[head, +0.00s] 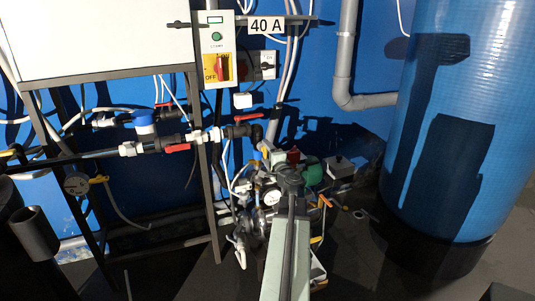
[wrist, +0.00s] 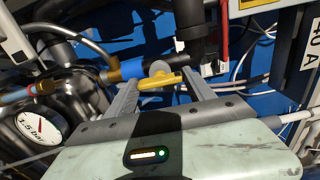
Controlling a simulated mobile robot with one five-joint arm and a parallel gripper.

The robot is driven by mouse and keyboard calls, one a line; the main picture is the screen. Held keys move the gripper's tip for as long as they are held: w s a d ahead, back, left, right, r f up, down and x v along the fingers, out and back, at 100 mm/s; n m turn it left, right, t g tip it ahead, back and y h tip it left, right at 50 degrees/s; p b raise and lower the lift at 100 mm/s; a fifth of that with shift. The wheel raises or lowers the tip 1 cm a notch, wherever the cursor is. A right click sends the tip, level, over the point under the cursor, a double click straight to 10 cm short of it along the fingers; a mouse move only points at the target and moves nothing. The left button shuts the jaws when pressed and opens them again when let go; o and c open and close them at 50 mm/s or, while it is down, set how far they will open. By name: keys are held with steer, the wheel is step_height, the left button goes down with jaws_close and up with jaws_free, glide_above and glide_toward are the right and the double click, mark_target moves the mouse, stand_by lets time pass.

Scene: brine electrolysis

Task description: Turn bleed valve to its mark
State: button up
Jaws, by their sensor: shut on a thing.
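In the wrist view a yellow valve handle (wrist: 160,79) lies lengthwise across the gap between my two fingers, with a round grey part just behind it. It seems to be the bleed valve's handle. My gripper (wrist: 160,77) is shut on this handle, one finger at each end. A blue fitting (wrist: 125,71) sits just left of it and a black pipe elbow to the right. I cannot make out a mark for the valve. In the head view my gripper (head: 268,150) is among the pipework at the centre, and the handle is too small to tell there.
A pressure gauge (wrist: 38,127) marked 1.5 bar is at the left in the wrist view. In the head view red-handled valves (head: 177,148), a switch box (head: 218,68) and a metal frame stand close by. A large blue tank (head: 460,120) fills the right side.

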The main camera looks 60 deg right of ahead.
steer(key=shift+n, duration=0.3)
steer(key=o, duration=1.4)
